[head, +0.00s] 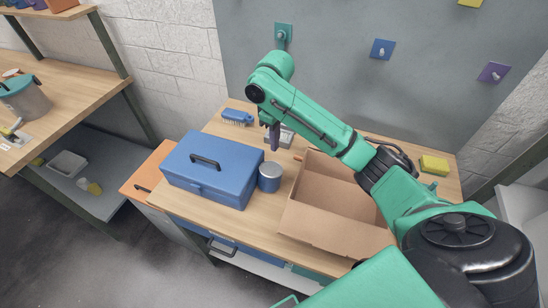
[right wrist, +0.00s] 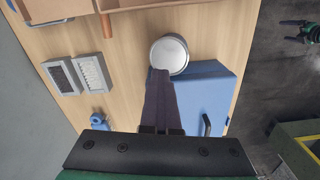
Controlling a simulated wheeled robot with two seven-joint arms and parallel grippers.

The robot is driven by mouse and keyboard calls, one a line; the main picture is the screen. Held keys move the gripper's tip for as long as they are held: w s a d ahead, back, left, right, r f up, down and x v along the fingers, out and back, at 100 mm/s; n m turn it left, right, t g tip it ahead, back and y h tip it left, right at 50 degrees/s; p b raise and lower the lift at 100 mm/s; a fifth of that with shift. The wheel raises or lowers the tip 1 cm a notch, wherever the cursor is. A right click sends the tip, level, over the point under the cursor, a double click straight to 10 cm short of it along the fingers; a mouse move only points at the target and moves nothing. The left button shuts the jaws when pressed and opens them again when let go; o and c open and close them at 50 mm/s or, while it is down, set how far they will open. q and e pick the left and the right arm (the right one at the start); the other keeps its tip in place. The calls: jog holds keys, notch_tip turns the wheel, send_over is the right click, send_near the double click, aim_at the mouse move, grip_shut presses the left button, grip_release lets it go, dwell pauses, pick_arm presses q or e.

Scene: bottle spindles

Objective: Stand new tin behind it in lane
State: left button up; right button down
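A grey-blue round tin (head: 270,177) with a pale lid stands upright on the bench, in the gap between the blue toolbox (head: 228,160) and the open cardboard box (head: 308,226). In the right wrist view the tin (right wrist: 170,52) shows just beyond my fingertips. My right gripper (head: 274,146) points down behind the tin, its purple fingers together with no object visible between them. In the right wrist view the fingertips (right wrist: 160,72) overlap the tin's near edge; I cannot tell whether they touch it. I see no second tin. My left gripper is out of view.
A blue brush (head: 237,117) and a grey two-part item (head: 285,138) lie at the back of the bench. A yellow sponge (head: 434,165) lies at the right. Some bare wood shows behind the toolbox. A handle (right wrist: 106,26) lies beside the box.

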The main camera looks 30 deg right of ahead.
jog(key=r, duration=0.3)
jog(key=r+p, duration=0.1)
jog(key=r, duration=0.1)
jog(key=shift+d, duration=0.3)
jog(key=shift+c, duration=1.6)
grip_release()
jog(key=shift+w, duration=0.1)
